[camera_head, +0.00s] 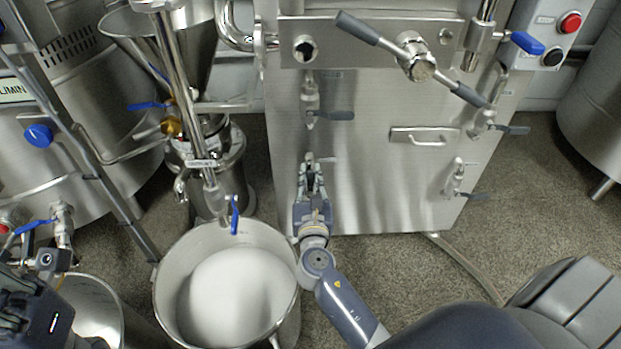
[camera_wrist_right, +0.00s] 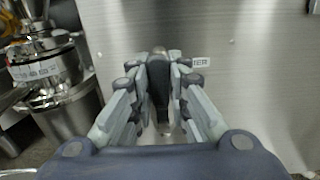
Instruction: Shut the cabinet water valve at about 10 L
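The steel cabinet (camera_head: 370,150) stands upright in the middle of the head view. My right gripper (camera_head: 314,178) is low at its front left. In the right wrist view the dark lever handle (camera_wrist_right: 159,92) of a valve lies between the fingers of my right gripper (camera_wrist_right: 160,80), which appear closed on it. A small label, only partly legible as "TER" (camera_wrist_right: 201,62), is beside it. The valve body is mostly hidden by the gripper. My left gripper (camera_head: 28,315) is cut off at the lower left, and its finger state is unclear. No volume reading is legible.
A large pot (camera_head: 160,290) with white contents (camera_head: 235,295) stands left of my right arm, below a pipe with a blue lever (camera_head: 235,214). Other grey-handled valves (camera_head: 335,115) (camera_head: 470,196) sit on the cabinet. A hose (camera_head: 465,265) lies on the floor at right.

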